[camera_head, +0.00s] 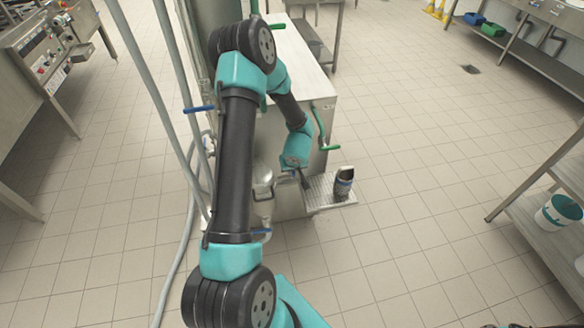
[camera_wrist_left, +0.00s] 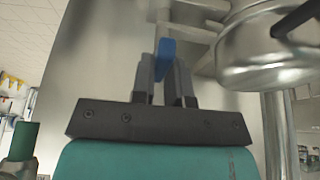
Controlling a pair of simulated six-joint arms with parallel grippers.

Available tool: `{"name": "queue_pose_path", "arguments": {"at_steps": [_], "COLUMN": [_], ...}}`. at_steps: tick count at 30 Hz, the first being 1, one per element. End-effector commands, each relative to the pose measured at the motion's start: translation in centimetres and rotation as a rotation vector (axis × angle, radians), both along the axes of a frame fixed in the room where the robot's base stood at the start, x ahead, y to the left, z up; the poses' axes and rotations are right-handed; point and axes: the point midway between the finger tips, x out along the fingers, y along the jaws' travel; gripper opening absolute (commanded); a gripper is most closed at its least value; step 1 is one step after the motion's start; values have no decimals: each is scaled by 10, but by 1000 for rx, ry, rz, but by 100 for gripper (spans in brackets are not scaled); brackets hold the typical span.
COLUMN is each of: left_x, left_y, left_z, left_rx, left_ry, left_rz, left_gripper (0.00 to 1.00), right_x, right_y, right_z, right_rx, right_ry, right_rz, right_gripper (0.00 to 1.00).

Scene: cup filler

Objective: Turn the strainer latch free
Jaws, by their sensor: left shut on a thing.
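In the wrist view, my left gripper (camera_wrist_left: 165,75) is shut on a blue handle (camera_wrist_left: 166,49), which I take for the strainer latch. Its blue end sticks out between the two dark fingers. The round metal strainer body (camera_wrist_left: 262,48) stands just right of the fingers, with a dark bar across its top. In the head view, my left gripper (camera_head: 304,181) is low at the front of the machine, right of the metal strainer (camera_head: 263,184). The latch cannot be made out there. My right gripper is not in view.
A dark bottle or can (camera_head: 344,181) stands on the drip tray (camera_head: 322,187), close right of the gripper. A green-handled valve (camera_head: 329,147) is above the tray. Pipes and a hose run at left.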

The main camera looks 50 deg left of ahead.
Motion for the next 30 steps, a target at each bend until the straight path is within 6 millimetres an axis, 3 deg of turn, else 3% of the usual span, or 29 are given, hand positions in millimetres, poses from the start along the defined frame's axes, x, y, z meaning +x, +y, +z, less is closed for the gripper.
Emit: {"name": "queue_pose_path", "arguments": {"at_steps": [3,17,30], "left_x": [0,0,1], "left_y": [0,0,-1], "left_z": [0,0,0], "left_rx": [0,-1,-1], "left_ry": [0,1,0], "left_rz": [0,47,330], "left_gripper": [0,0,0], "right_x": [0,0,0], "right_y": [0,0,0], "right_z": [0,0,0], "right_rx": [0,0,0], "right_ry": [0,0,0], "right_rz": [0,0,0], "right_gripper": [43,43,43]}}
